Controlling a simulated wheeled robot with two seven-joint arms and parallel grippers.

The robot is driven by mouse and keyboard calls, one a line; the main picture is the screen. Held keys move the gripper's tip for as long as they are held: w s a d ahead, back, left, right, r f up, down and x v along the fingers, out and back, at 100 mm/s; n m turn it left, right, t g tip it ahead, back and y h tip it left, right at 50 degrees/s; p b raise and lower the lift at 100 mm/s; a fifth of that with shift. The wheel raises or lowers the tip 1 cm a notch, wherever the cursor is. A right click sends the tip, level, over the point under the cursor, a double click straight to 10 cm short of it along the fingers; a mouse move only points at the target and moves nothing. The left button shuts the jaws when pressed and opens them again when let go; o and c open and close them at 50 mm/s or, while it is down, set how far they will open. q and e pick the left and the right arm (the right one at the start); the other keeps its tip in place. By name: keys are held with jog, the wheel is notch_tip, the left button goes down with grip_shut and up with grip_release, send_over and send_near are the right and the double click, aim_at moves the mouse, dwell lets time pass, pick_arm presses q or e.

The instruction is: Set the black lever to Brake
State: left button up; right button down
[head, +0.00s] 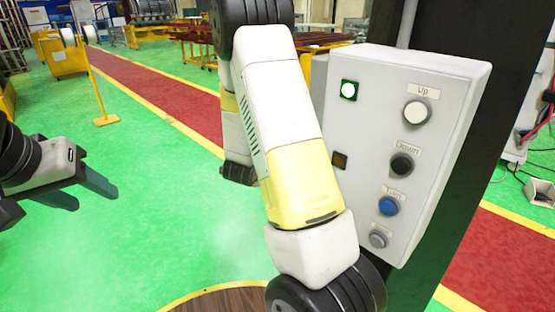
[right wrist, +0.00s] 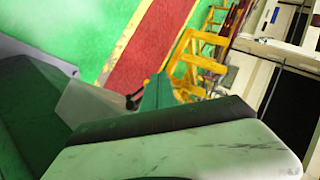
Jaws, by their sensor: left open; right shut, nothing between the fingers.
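My left gripper (head: 92,192) is at the left of the head view, its two dark fingers apart, empty, over the green floor. My right arm crosses the middle of the head view, and its gripper cannot be made out clearly there. In the right wrist view my right gripper (right wrist: 157,92) shows as a dark green-grey tip beyond a black edge, with nothing seen in it. A small black knob-like part (right wrist: 133,101) shows just left of that tip. It may be the black lever; I cannot tell whether they touch. No Brake label is readable.
A grey control box (head: 452,100) on a dark post stands at the right, with Up, Down and Turn buttons. My right arm partly covers its left side. A yellow stand (head: 101,95) and yellow carts are farther back. Green floor is open at left.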

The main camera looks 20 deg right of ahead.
jog(key=s+d+f+m+h, duration=0.2)
jog(key=s+d+f+h, duration=0.1)
jog(key=d+h, duration=0.2)
jog(key=shift+d+f+m+h, duration=0.35)
jog(key=shift+d+m+h, duration=0.05)
jog(key=shift+d, duration=0.4)
jog(key=shift+w, duration=0.1)
jog(key=x, duration=1)
jog(key=shift+r, duration=0.15)
jog(key=shift+w+a, duration=0.15)
jog(key=shift+w, duration=0.05)
notch_tip(320, 180, down, 7)
jog(key=w+a+n+g, duration=0.1)
jog(key=w+n+g, duration=0.1)
jog(key=n, duration=0.3)
jog(key=shift+w, duration=0.4)
